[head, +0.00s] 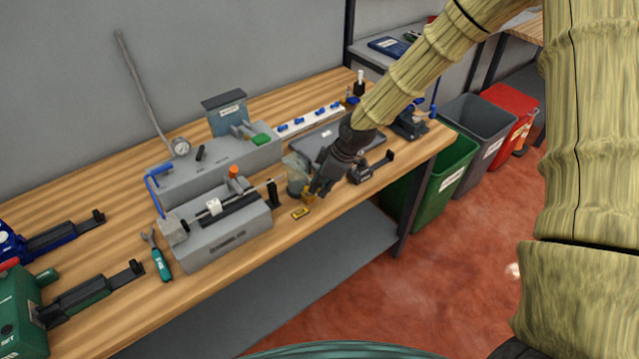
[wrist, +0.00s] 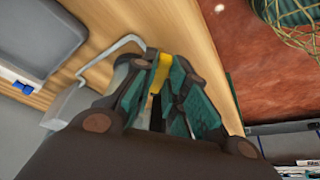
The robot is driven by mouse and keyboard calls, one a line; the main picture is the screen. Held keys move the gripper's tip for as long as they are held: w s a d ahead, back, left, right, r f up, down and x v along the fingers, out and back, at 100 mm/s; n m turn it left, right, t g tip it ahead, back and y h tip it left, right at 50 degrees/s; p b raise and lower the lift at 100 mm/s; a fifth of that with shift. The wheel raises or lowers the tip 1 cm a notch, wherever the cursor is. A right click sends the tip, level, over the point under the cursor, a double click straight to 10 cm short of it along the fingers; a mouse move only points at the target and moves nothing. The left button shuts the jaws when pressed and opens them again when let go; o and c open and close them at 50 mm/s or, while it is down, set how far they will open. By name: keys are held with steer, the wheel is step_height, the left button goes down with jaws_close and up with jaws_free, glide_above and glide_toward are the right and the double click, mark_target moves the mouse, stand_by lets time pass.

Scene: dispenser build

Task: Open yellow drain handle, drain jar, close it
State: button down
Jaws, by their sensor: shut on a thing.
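The clear jar (head: 295,172) stands near the front edge of the wooden bench. The yellow drain handle (head: 308,194) is low at the jar's right side. My gripper (head: 318,190) is at the handle, right of the jar. In the wrist view the yellow handle (wrist: 161,72) sits between the fingertips of my gripper (wrist: 158,80), which is shut on it. The fingers hide part of the handle, and I cannot tell whether the drain is open.
A grey machine (head: 222,240) stands to the left, and a black post (head: 272,193) is close by. A grey tray (head: 330,139) lies behind. Bins (head: 445,185) stand on the floor at right.

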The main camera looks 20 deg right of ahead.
steer(key=n, duration=0.1)
steer(key=w+n+g, duration=0.1)
steer(key=n, duration=0.1)
steer(key=shift+d, duration=0.2)
steer(key=shift+w+n+g+y, duration=0.1)
steer(key=shift+w+n+g, duration=0.15)
steer(key=shift+n, duration=0.4)
steer(key=shift+w+n+g+y, duration=0.1)
steer(key=shift+n+g, duration=0.25)
steer(key=shift+n, duration=0.25)
steer(key=shift+w+n+g+y, duration=0.1)
steer(key=shift+w+n+g, duration=0.15)
steer(key=shift+n, duration=0.4)
steer(key=c, duration=1.4)
jaws_free()
steer(key=shift+c, duration=0.2)
steer(key=shift+r, duration=0.1)
